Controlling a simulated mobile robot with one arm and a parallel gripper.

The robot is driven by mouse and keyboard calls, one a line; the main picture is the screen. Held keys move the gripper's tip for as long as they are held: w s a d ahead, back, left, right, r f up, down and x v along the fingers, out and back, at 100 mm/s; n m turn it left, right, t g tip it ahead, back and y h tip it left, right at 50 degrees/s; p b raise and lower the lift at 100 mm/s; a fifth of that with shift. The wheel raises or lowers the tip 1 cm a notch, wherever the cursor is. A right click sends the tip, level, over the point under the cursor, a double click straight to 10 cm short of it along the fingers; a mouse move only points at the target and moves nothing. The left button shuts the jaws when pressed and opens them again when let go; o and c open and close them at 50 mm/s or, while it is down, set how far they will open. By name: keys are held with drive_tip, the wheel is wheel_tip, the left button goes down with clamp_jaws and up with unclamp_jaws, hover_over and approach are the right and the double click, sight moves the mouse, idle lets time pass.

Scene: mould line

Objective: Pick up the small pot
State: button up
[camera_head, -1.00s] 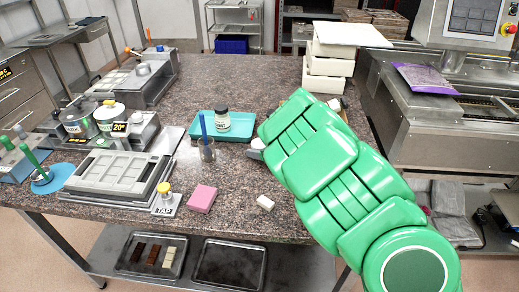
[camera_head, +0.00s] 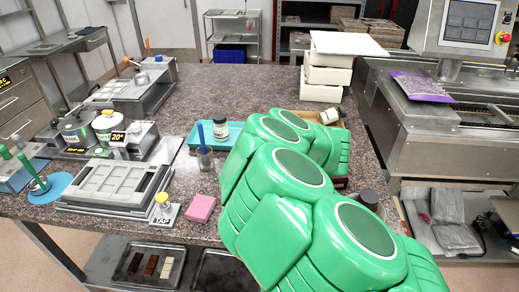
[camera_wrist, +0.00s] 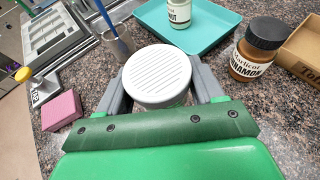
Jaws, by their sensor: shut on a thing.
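The small pot (camera_wrist: 157,75) has a round white ridged lid and stands out in the middle of the wrist view, seen from above. My gripper (camera_wrist: 160,88) has its two grey fingers on either side of the pot, shut on it. Most of the pot's body is hidden under the lid and behind the green gripper housing, so I cannot tell whether it touches the worktop. In the head view my green arm hides both the gripper and the pot.
Near the pot are a metal beaker with a blue handle (camera_wrist: 117,42), a pink block (camera_wrist: 61,110), a teal tray (camera_wrist: 215,40) with a jar, a cinnamon jar (camera_wrist: 257,48) and a cardboard box (camera_wrist: 301,48). White boxes (camera_head: 327,76) are stacked at the back.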

drive_tip(key=s+d+r, duration=0.2)
drive_tip(key=s+r, duration=0.1)
drive_tip(key=s, duration=0.5)
drive_tip(key=shift+d+r, duration=0.35)
drive_tip(key=shift+r, duration=0.05)
drive_tip(key=shift+s+d, duration=0.1)
drive_tip(key=shift+s, duration=0.05)
